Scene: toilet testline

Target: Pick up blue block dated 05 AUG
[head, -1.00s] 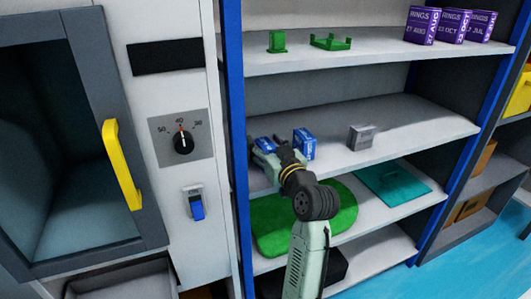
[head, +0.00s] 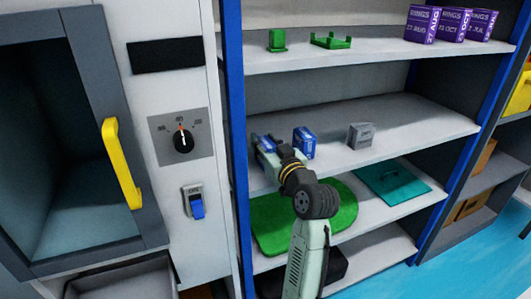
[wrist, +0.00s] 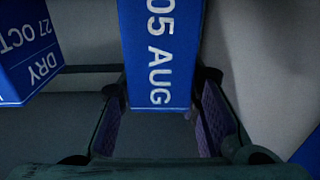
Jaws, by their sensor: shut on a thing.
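The blue block dated 05 AUG (wrist: 160,50) fills the upper middle of the wrist view, its white lettering running sideways. My gripper (wrist: 160,112) is shut on it, with a purple-padded finger on each side. In the head view the block (head: 266,142) shows at the left end of the middle shelf, partly hidden by my gripper (head: 268,157). I cannot tell whether it is clear of the shelf.
Another blue block (head: 304,143), marked DRY 27 OCT in the wrist view (wrist: 28,50), stands close by. A grey block (head: 361,136) stands farther right on the middle shelf (head: 420,125). The blue upright (head: 236,150) is close on the left.

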